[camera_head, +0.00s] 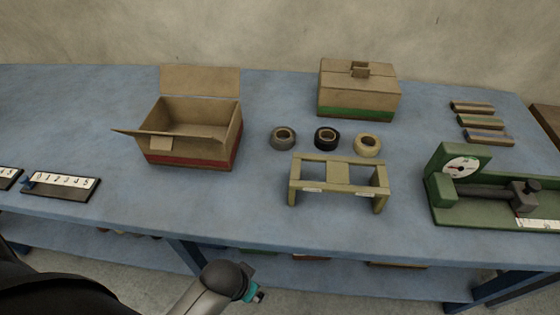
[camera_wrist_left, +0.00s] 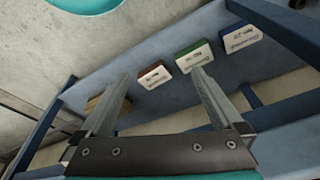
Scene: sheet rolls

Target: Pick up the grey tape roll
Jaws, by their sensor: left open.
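The grey tape roll (camera_head: 272,141) lies flat on the blue table in the head view, just right of the open cardboard box. A black tape roll (camera_head: 319,141) and a cream tape roll (camera_head: 367,153) lie in a row to its right. My left gripper shows in the wrist view (camera_wrist_left: 160,76), its two fingers apart with nothing held. In the head view, my left arm is low at the table's front, well short of the rolls; its fingers are hard to make out there. The wrist view does not show the grey roll. My right gripper is not in view.
The open box (camera_head: 190,158) stands left of the rolls, and a low wooden stand (camera_head: 339,172) is in front of them. A closed box (camera_head: 358,104) stands behind; a green gauge device (camera_head: 458,209) is at right. Several small boxes, one green (camera_wrist_left: 193,56), lie on the lower shelf.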

